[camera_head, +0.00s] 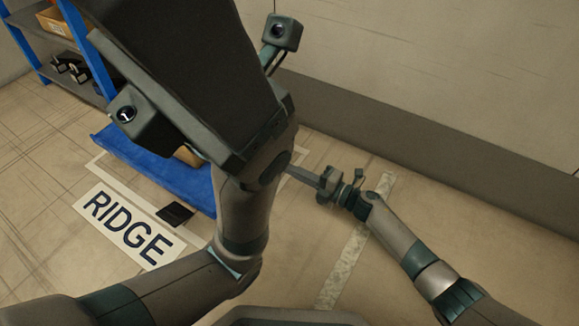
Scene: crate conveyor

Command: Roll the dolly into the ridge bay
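The blue dolly (160,172) stands on the floor at left of centre, and my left arm covers its right part. A brown item (188,155) shows at its back edge, mostly hidden. The RIDGE label (128,230) lies on the floor in front of the dolly. A pale floor line (128,186) runs between label and dolly; how much of the dolly is inside the bay is hidden. My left gripper (175,50) is large and close to the camera, above the dolly, its opening not readable. My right gripper (303,176) points left, low over the floor, its fingers seen as one slim bar.
A blue-framed shelf (90,50) with a carton (52,20) and dark items stands at the upper left. A small black plate (175,214) is at the dolly's front edge. A wall (430,135) runs behind. A worn floor strip (345,262) crosses open floor at right.

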